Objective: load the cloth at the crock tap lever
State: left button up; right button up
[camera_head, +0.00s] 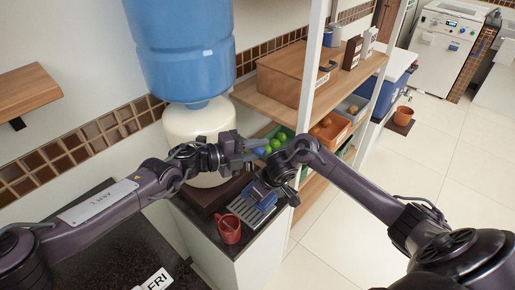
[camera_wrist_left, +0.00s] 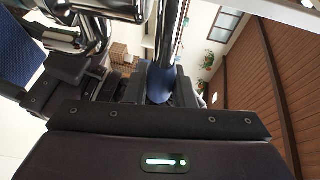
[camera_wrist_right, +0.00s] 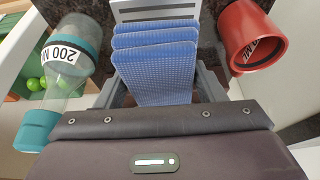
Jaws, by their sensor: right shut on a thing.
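The crock (camera_head: 193,128) is cream white and stands upright with a large blue water bottle (camera_head: 183,50) on top. My left gripper (camera_head: 257,149) is at the front of the crock, its fingers apart. In the left wrist view a shiny metal bar with a blue end (camera_wrist_left: 162,80) stands between its fingers; I cannot tell if they touch it. This may be the tap lever. My right gripper (camera_wrist_right: 162,88) is shut on the folded blue cloth (camera_wrist_right: 155,60), which hangs in several layers above the grey slotted rack (camera_head: 252,208).
A red mug (camera_head: 229,228) stands on the dark counter near the rack. A clear bottle with teal ends (camera_wrist_right: 68,70) shows in the right wrist view. Wooden shelves (camera_head: 338,82) with crates stand close behind my right arm.

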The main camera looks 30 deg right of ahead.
pick_arm(q)
grip_shut()
jog(key=shift+r+n+h, duration=0.3)
jog(key=shift+r+n, duration=0.15)
jog(key=shift+n, duration=0.15)
jog(key=o, duration=0.8)
grip_release()
jog(key=shift+c, duration=0.2)
jog(key=w+a+r, duration=0.1)
jog(key=a, duration=1.1)
jog(key=shift+r, duration=0.3)
